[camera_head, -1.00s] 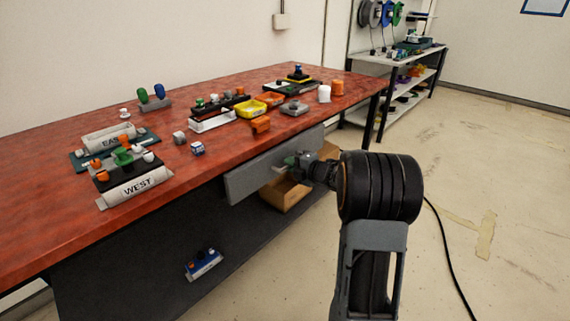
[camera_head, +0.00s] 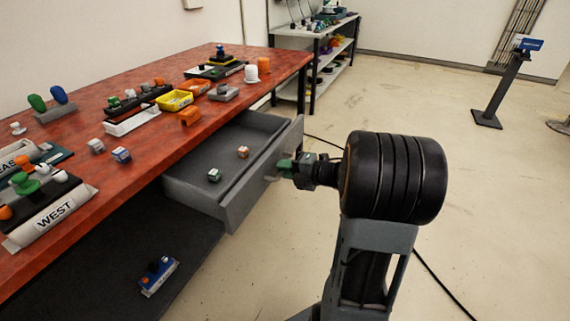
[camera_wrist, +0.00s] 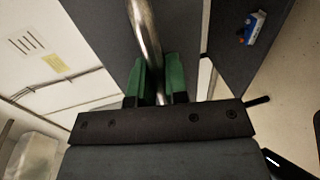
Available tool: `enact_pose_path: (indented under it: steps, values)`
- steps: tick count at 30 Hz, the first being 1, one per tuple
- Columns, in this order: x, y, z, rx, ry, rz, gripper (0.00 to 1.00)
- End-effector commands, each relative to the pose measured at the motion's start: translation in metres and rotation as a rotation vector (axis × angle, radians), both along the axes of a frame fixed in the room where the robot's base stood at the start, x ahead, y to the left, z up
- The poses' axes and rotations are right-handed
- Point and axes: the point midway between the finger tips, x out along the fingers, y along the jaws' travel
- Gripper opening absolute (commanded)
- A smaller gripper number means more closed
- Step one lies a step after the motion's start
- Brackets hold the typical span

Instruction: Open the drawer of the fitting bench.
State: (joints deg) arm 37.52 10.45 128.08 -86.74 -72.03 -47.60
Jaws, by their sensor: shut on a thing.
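The fitting bench (camera_head: 140,135) has a red top and stands at the left in the head view. Its grey drawer (camera_head: 232,207) is pulled well out from under the top. Two small cubes, one pale green (camera_head: 214,175) and one orange-brown (camera_head: 243,152), lie inside it. My gripper (camera_head: 284,166) is at the drawer's front face, its green fingers shut on the handle. In the wrist view the handle is a metal bar (camera_wrist: 146,40) running between the green fingers of my gripper (camera_wrist: 157,80). Part of the handle is hidden by the fingers.
The bench top holds a WEST block (camera_head: 55,213), yellow (camera_head: 174,101) and orange trays and several small parts. A blue item (camera_head: 158,275) lies on the lower shelf. A stand (camera_head: 500,90) is at the back right. Open floor lies to the right.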

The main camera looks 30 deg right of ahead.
Motion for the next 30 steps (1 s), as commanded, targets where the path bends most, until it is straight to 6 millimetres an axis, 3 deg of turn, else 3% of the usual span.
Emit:
enact_pose_path:
  steps: [13,14,21,30]
  values:
    - [-0.0025,-0.0003,-0.0002,0.000,0.000,0.005,0.00]
    - [-0.0025,-0.0003,-0.0002,0.000,0.000,0.005,0.16]
    - [-0.0025,-0.0004,-0.0001,0.000,0.000,0.004,0.39]
    - [-0.0052,-0.0030,0.0013,0.000,0.000,0.003,0.39]
